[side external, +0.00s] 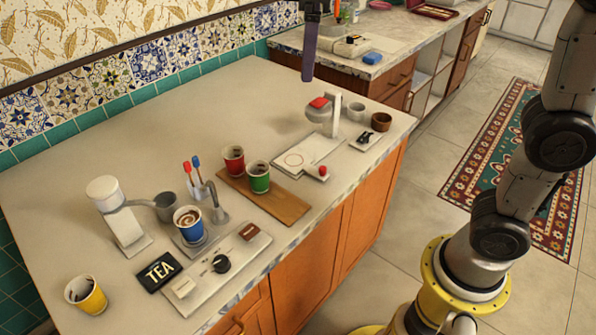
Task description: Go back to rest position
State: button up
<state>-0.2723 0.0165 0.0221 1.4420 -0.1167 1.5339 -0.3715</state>
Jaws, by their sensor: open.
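My gripper (309,45) is at the top of the side external view, raised above the far part of the counter. Only one long purple finger shows clearly, pointing down, with nothing held at its tip. The upper part of the gripper is cut off by the frame edge. My arm stands at the right of the view. The counter (300,85) below the gripper is bare and the gripper touches nothing.
A red cup (233,160) and a green cup (258,177) stand on a wooden board (285,206). A blue cup (189,224) stands by a spout at the samovar station. A yellow cup (87,296) stands front left. A white device (328,118) stands at the right.

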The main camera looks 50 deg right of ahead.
jog(key=s+d+f+m+t, duration=0.2)
jog(key=s+d+f+m, duration=0.15)
jog(key=s, duration=0.45)
jog(key=s+d+f+m+t, duration=0.1)
jog(key=s+d+f+m, duration=0.2)
jog(key=s, duration=0.6)
notch_tip(320, 180, down, 7)
jog(key=s+y, duration=0.1)
jog(key=shift+s+d+m+t, duration=0.15)
jog(key=shift+d+m+t, duration=0.1)
jog(key=shift+m+t, duration=0.2)
